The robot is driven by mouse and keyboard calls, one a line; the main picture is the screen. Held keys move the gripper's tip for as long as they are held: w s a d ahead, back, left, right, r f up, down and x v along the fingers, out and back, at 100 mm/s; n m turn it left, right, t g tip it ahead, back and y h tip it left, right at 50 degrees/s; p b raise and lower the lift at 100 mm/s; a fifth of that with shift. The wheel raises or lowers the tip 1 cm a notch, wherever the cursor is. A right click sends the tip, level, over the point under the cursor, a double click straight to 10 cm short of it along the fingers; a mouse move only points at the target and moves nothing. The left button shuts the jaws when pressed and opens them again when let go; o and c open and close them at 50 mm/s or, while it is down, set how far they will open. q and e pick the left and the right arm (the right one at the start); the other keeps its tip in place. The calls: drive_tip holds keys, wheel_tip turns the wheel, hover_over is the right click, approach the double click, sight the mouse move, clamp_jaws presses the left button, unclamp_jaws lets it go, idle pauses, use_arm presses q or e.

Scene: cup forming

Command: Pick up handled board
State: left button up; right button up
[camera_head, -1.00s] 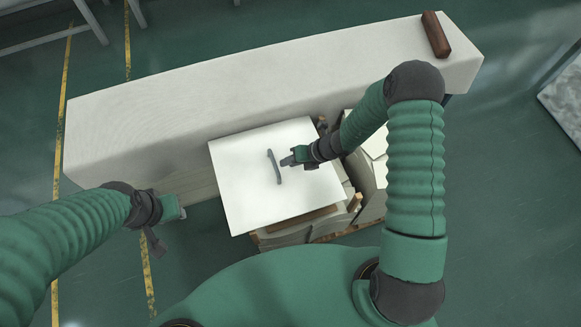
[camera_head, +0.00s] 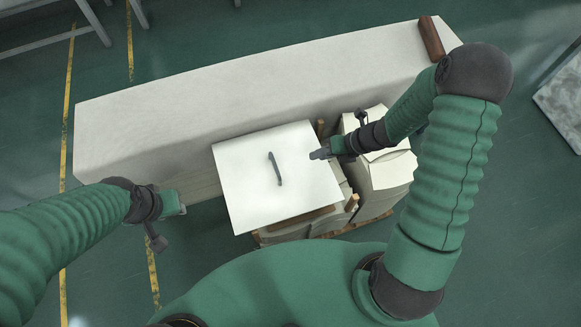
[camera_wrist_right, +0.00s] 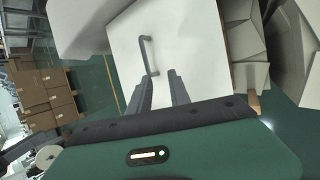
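The handled board is a white square panel (camera_head: 250,190) lying on a stack on a pallet, with a dark grey bar handle (camera_head: 275,169) near its middle. My right gripper (camera_head: 313,155) is at the board's right edge, apart from the handle. In the right wrist view the handle (camera_wrist_right: 148,55) lies beyond the two fingers of my right gripper (camera_wrist_right: 163,88), which stand apart with nothing between them. My left gripper (camera_head: 182,210) is left of the board, away from it; its fingers are too small to read.
A long white covered table (camera_head: 250,90) runs behind the board, with a brown block (camera_head: 431,40) at its right end. Stacked pale sheets (camera_head: 388,165) stand right of the board. In the right wrist view brown boxes (camera_wrist_right: 45,90) stand at the left.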

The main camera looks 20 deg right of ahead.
drive_tip(key=shift+o, duration=0.9)
drive_tip(key=shift+s+d+r, duration=0.1)
drive_tip(key=shift+r, duration=0.2)
drive_tip(key=shift+o, duration=0.9)
drive_tip(key=a+n+g+b, duration=0.3)
drive_tip(key=a+n, duration=0.5)
drive_tip(key=n, duration=0.4)
drive_tip(key=shift+f+n+b, duration=0.3)
drive_tip(key=shift+f, duration=0.1)
drive_tip(key=n+h+b, duration=0.5)
drive_tip(key=n+h, duration=0.3)
drive_tip(key=n, duration=1.8)
approach(275, 164)
drive_tip(key=f+b, duration=0.1)
drive_tip(key=f, duration=0.1)
drive_tip(key=f+b, duration=0.1)
drive_tip(key=f, duration=0.1)
drive_tip(key=f+b, duration=0.1)
drive_tip(key=shift+d+f, duration=0.3)
drive_tip(key=shift+f, duration=0.1)
drive_tip(key=f, duration=0.1)
drive_tip(key=f+b, duration=0.1)
drive_tip(key=f, duration=0.1)
drive_tip(key=d+f+b, duration=0.1)
drive_tip(key=f, duration=0.1)
drive_tip(key=shift+w, duration=0.45)
